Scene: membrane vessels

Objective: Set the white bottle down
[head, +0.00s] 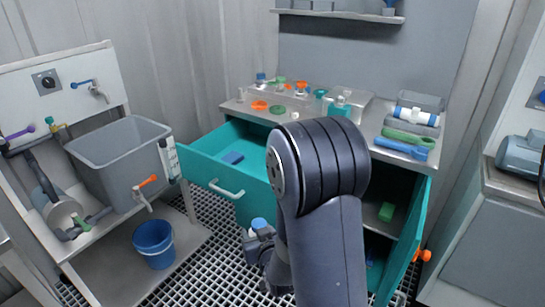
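My gripper (262,244) is low in front of the open drawer, left of my dark arm, which hides part of it. A small white bottle (251,233) with a blue cap shows at the gripper, upright, above the grated floor. The gripper appears shut on it; the fingers are small and partly covered. The bottle's lower part is hidden by the gripper.
The cabinet door (408,240) stands open at right. The counter (240,107) holds several small parts. A blue bucket (153,243) stands on the left bench's lower shelf.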

